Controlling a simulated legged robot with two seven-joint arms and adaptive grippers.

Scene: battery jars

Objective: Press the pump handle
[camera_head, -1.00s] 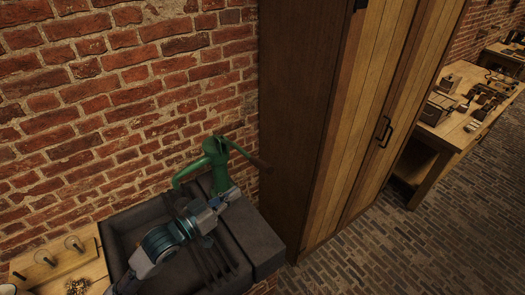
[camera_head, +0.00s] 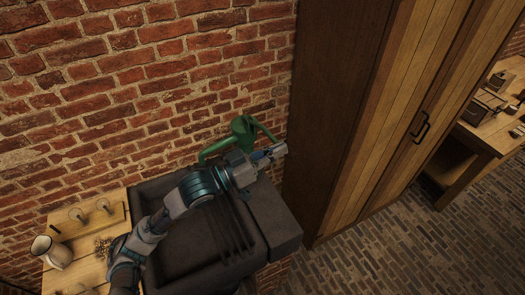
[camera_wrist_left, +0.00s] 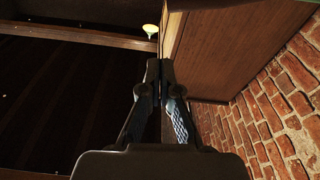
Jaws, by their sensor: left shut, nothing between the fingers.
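The green pump (camera_head: 243,132) stands at the back of the dark stone sink (camera_head: 277,222), against the brick wall. Its curved green handle (camera_head: 265,130) slopes down to the right, and its far end is hidden behind my gripper. My left gripper (camera_head: 279,150) reaches across the front of the pump, with its fingertips by the handle's lower end. I cannot tell whether they touch. In the left wrist view, its fingers (camera_wrist_left: 160,66) are shut with nothing between them. My right gripper is in neither view.
The tall wooden cabinet (camera_head: 375,130) stands close to the right of the pump. A wooden counter (camera_head: 88,272) with an enamel jug (camera_head: 50,252) adjoins the sink on the left. A workbench (camera_head: 497,135) is at the far right.

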